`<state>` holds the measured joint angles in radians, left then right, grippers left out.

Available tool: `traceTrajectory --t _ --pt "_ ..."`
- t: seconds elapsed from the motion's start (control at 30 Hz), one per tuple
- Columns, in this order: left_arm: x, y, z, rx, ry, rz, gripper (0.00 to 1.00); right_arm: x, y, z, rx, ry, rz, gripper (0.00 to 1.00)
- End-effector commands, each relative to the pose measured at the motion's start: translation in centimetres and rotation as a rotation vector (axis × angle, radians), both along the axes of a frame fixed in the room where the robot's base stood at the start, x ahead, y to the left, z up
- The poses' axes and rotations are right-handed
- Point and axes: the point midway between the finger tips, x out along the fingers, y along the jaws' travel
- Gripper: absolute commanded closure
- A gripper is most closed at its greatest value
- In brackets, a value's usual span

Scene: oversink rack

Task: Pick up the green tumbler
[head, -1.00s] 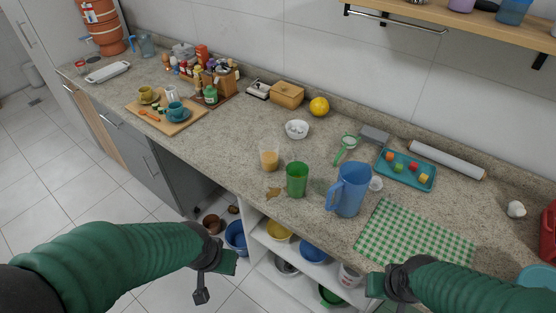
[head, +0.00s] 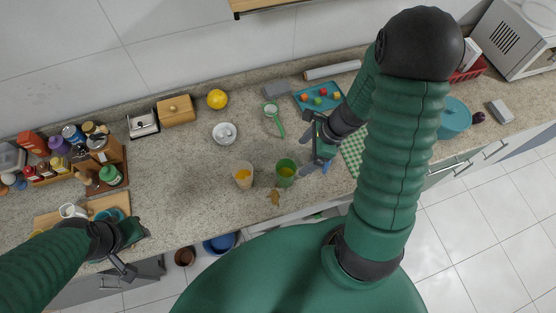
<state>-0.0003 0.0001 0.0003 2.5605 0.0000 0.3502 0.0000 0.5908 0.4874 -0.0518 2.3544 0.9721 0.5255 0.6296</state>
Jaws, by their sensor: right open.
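The green tumbler (head: 286,174) stands upright near the counter's front edge, just right of a clear glass with orange contents (head: 243,177). My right gripper (head: 318,146) is open, above and to the right of the tumbler in the head view, and does not hold it. The blue pitcher (head: 316,166) is mostly hidden under the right gripper, close to the tumbler's right side. My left gripper (head: 130,250) is at the lower left by the cutting board; its fingers look spread, with nothing between them.
A white bowl (head: 224,133), a green-handled strainer (head: 275,120) and a teal tray (head: 312,96) with colored cubes lie behind the tumbler. A brown spill (head: 274,197) is at the front edge. The counter left of the glass is clear.

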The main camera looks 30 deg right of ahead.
Motion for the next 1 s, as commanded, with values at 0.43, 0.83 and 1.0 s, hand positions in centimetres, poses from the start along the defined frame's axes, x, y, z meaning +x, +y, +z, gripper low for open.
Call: traceTrajectory --t 0.43,0.83,1.0 --pt "0.0 0.0 -2.7 0.0 -0.001 0.0 0.64 2.6 3.7 -9.2 -0.008 0.007 0.009 0.12" --pt "0.0 0.0 -4.4 0.0 0.0 0.001 0.64 3.5 5.5 -13.8 -0.009 0.005 0.009 0.12" --pt "0.0 0.0 -4.2 0.0 -0.001 0.001 0.64 3.6 5.5 -13.8 -0.009 0.006 0.011 0.14"
